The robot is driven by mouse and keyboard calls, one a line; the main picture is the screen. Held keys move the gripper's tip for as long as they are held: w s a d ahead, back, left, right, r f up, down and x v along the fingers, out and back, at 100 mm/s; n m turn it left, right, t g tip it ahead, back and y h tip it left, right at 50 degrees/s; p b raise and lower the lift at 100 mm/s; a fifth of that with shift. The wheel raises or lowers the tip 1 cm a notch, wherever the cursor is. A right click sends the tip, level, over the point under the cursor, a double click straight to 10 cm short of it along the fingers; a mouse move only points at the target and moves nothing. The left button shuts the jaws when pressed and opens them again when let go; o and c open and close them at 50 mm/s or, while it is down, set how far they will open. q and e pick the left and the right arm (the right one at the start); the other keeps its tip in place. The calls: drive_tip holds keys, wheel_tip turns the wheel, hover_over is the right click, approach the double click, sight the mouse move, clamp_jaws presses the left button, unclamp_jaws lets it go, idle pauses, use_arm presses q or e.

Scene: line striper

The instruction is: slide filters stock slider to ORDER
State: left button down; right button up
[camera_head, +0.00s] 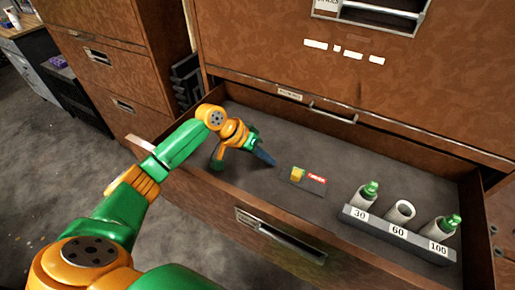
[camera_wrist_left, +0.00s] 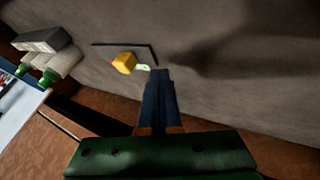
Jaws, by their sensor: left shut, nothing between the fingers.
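The stock slider is a yellow block (camera_head: 297,174) on a small dark plate in the open drawer. A red label (camera_head: 317,178) shows to its right; its lettering is too small to read. In the left wrist view the yellow block (camera_wrist_left: 124,63) has a small green patch (camera_wrist_left: 143,68) beside it on the side toward my fingers. My left gripper (camera_head: 268,160) is shut and empty, its blue fingers pointing at the block from the left. The fingertips (camera_wrist_left: 157,73) look close to the block but apart from it. My right gripper is not in view.
A grey rack (camera_head: 400,238) marked 30, 60 and 100 stands right of the slider. Its outer two tubes hold green-topped items; the middle tube looks empty. Drawer walls surround the area, with a wooden cabinet front (camera_head: 350,70) behind. The drawer floor around the plate is clear.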

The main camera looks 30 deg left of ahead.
sight(299, 176)
use_arm(q)
drive_tip(key=d+p, duration=0.1)
drive_tip(key=d, duration=0.2)
drive_tip(key=shift+w+d+f+p, duration=0.2)
drive_tip(key=shift+d+f+p, duration=0.2)
drive_tip(key=shift+s+d, duration=0.1)
drive_tip(key=shift+d, duration=0.35)
drive_tip(key=shift+f, duration=0.15)
drive_tip(key=shift+d+p, duration=0.15)
drive_tip(key=shift+p, duration=0.15)
drive_tip(key=d+p, duration=0.1)
drive_tip(key=d, duration=0.1)
drive_tip(key=d+p, duration=0.1)
drive_tip(key=d, duration=0.1)
drive_tip(key=shift+r+p, duration=0.25)
drive_tip(key=shift+p, duration=0.05)
drive_tip(key=shift+s+d+f, duration=0.1)
drive_tip(key=shift+d+f, duration=0.1)
drive_tip(key=shift+d, duration=0.15)
drive_tip(key=shift+a, duration=0.1)
